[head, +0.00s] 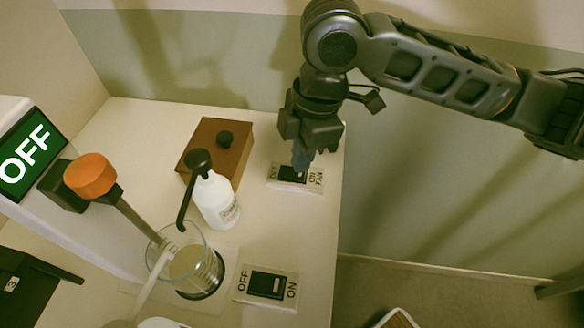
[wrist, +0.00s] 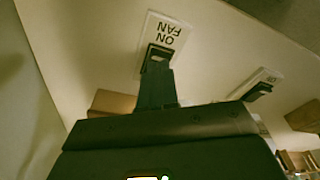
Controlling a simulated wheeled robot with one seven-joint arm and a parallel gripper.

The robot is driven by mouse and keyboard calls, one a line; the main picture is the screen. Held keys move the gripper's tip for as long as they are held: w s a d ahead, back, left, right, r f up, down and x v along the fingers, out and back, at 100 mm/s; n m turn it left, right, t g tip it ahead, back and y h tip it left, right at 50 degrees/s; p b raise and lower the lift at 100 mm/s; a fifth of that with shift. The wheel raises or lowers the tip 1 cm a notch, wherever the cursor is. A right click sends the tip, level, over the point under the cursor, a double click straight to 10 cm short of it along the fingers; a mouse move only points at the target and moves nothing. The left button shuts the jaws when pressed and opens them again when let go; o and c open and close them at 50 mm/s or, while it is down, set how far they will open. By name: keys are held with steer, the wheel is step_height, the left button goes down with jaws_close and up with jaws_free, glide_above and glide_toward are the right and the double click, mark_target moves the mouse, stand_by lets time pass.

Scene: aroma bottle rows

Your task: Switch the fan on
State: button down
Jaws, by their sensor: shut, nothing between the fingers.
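The fan switch is a dark rocker on a pale plate (head: 314,181) at the far right of the table in the head view. Its ON and FAN lettering shows in the wrist view (wrist: 165,30). My gripper (head: 301,170) is shut, points down and has its fingertips at the rocker. In the wrist view my shut fingers (wrist: 157,75) overlap the near end of the rocker. Whether they touch it I cannot tell. The fingers hide part of the rocker, so its position is unclear.
A second OFF/ON switch (head: 266,287) is at the front. A white pump bottle (head: 216,200), a brown box with a black knob (head: 208,153) and a glass beaker (head: 193,267) stand left of my gripper. A green OFF display (head: 26,156) is at far left.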

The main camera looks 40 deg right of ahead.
steer(key=shift+f+b, duration=0.5)
steer(key=shift+f, duration=0.2)
stand_by(0.3)
steer(key=shift+r+p, duration=2.8)
steer(key=shift+r, duration=0.8)
steer(key=shift+s+f, duration=0.1)
